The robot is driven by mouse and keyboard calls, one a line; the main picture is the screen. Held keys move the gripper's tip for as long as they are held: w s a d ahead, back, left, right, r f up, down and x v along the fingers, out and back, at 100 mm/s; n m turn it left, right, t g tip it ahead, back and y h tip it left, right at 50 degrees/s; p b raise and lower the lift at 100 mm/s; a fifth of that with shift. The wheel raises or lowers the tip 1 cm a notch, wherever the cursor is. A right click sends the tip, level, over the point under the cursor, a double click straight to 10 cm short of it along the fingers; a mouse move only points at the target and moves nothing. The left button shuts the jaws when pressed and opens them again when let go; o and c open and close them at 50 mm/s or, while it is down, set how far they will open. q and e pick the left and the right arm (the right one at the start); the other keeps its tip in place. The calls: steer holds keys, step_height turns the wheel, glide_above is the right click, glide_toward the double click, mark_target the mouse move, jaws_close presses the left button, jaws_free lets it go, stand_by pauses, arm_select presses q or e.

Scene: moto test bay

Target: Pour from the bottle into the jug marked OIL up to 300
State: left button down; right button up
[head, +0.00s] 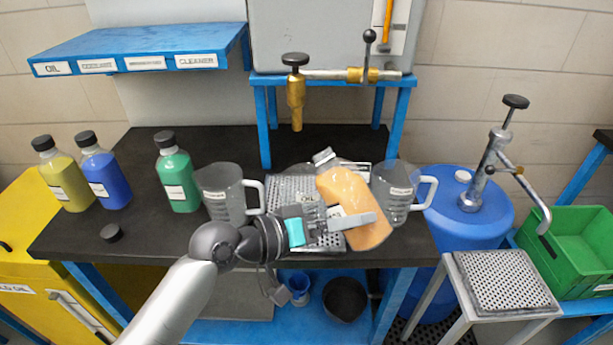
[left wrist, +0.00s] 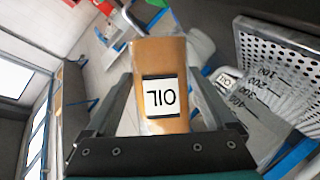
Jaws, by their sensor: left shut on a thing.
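My left gripper (head: 345,222) is shut on the bottle (head: 355,195), which is full of amber liquid. The bottle is tilted, with its pale neck up and to the left and no black cap on it. In the left wrist view the bottle (left wrist: 160,65) carries an OIL label between the fingers (left wrist: 158,110). A clear jug (head: 398,195) stands just right of the bottle on the bench. In the left wrist view the jug (left wrist: 262,118) shows an OIL label and marks from 100 to 400. I see no liquid in it. My right gripper is out of view.
Another clear jug (head: 222,192) stands to the left. Yellow (head: 68,185), blue (head: 107,180) and green (head: 176,180) capped bottles stand further left. A loose black cap (head: 111,232) lies on the bench (head: 140,215). A brass tap (head: 296,100) hangs behind.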

mark_target(352, 205)
arm_select(q)
steer(key=shift+s+d+r+n+h, duration=0.3)
steer(key=shift+r+n, duration=0.1)
steer(key=shift+r, duration=0.15)
stand_by(0.4)
steer(key=shift+s+d+r+n+h+b, duration=0.2)
steer(key=shift+n+h+b, duration=0.15)
steer(key=shift+n, duration=0.35)
stand_by(0.8)
steer(key=shift+s+d+r+n+h, duration=0.1)
steer(key=shift+r+n+h, duration=0.05)
steer(key=shift+r+n, duration=0.25)
steer(key=shift+s+d+r+n+h, duration=0.1)
steer(key=shift+r+n, duration=0.2)
steer(key=shift+r, duration=0.05)
stand_by(0.6)
steer(key=shift+w+a+r+n+h+p, duration=0.25)
steer(key=shift+r+n+p, duration=0.15)
steer(key=shift+r+p, duration=0.1)
steer(key=shift+w+a+r+n+h+p, duration=0.15)
steer(key=shift+r+n+h+p, duration=0.1)
steer(key=shift+r+n+p, duration=0.15)
stand_by(3.3)
